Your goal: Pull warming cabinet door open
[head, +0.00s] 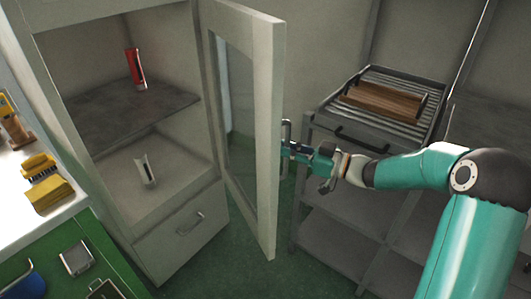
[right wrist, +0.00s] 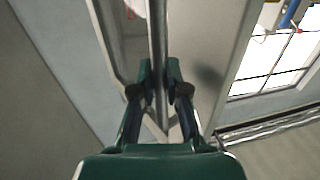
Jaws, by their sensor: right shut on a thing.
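The warming cabinet (head: 181,148) stands at the left of the head view. Its glass-paned door (head: 264,110) is swung wide open toward me, hinged on the cabinet's right side. My right gripper (head: 289,150) is shut on the door's vertical bar handle (head: 286,133). In the right wrist view the handle bar (right wrist: 158,50) runs between the two fingers of that gripper (right wrist: 159,80). A red tube (head: 136,68) stands on the cabinet's upper shelf and a white tube (head: 145,171) stands in the lower compartment. My left gripper is not in view.
A rack (head: 310,195) with a slatted top and a brown wooden block (head: 381,101) stands right of the door. A green-sided bench (head: 58,232) with yellow items (head: 45,182) is at the near left. Green floor (head: 325,262) shows between the door and rack.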

